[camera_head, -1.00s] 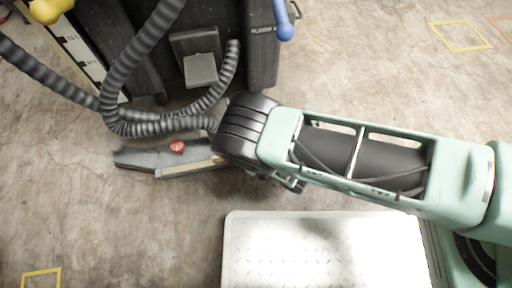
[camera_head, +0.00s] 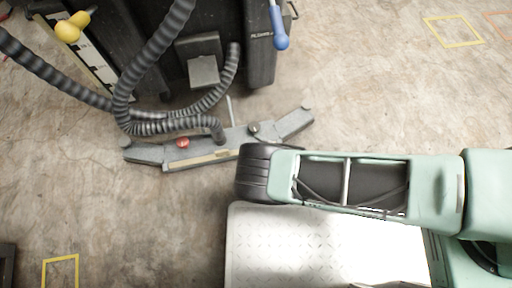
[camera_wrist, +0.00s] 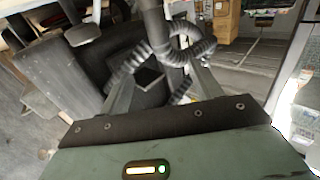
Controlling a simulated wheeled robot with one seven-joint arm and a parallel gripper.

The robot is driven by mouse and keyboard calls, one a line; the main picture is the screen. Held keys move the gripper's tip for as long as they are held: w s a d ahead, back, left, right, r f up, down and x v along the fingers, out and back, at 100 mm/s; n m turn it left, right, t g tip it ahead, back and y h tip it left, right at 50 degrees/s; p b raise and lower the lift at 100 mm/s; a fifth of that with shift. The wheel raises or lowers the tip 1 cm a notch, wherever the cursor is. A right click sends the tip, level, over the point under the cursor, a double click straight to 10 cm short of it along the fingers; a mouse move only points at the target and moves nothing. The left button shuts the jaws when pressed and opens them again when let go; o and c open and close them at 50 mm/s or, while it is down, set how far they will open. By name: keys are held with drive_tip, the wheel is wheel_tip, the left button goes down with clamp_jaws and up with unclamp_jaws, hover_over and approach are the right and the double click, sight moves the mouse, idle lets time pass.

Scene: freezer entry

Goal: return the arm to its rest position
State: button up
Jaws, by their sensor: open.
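My pale green arm (camera_head: 375,188) reaches in from the right in the head view and ends in a black ribbed joint (camera_head: 262,172). Its end lies just above the far left corner of the white tread-patterned plate. My gripper is hidden in the head view. In the wrist view my gripper (camera_wrist: 162,88) shows two grey fingers spread apart. It is open, and I see nothing held between them. Dark ribbed hoses show beyond the fingers.
A black machine (camera_head: 225,50) with ribbed hoses (camera_head: 180,125) stands at the top. A grey floor nozzle (camera_head: 205,150) with a red knob lies before it, close to my arm. The white plate (camera_head: 270,245) is at the bottom. Bare concrete is at left and upper right.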

idle(0.3)
drive_tip(key=w+a+r+m+h+p, duration=0.1)
drive_tip(key=w+a+r+m+h, duration=0.2)
drive_tip(key=w+r+m+h, duration=0.25)
drive_tip(key=w+a+r+m+h+p, duration=0.1)
drive_tip(key=w+a+r+m+h, duration=0.1)
drive_tip(key=w+a+r+h, duration=0.35)
wheel_tip(320, 180, up, 11)
drive_tip(key=d+g, duration=0.2)
drive_tip(key=g, duration=0.1)
drive_tip(key=s+d+r+g, duration=0.2)
drive_tip(key=s+d+r, duration=0.15)
drive_tip(key=r, duration=0.65)
drive_tip(key=s+d+r+n+g+h+p, duration=0.2)
drive_tip(key=s+d+r+n+g+h, duration=0.25)
drive_tip(key=s+d+r, duration=1.25)
wheel_tip(320, 180, up, 37)
drive_tip(key=p, duration=3.8)
drive_tip(key=shift+w+d+m+y, duration=0.3)
drive_tip(key=shift+w+m+y, duration=0.05)
drive_tip(key=shift+m, duration=0.05)
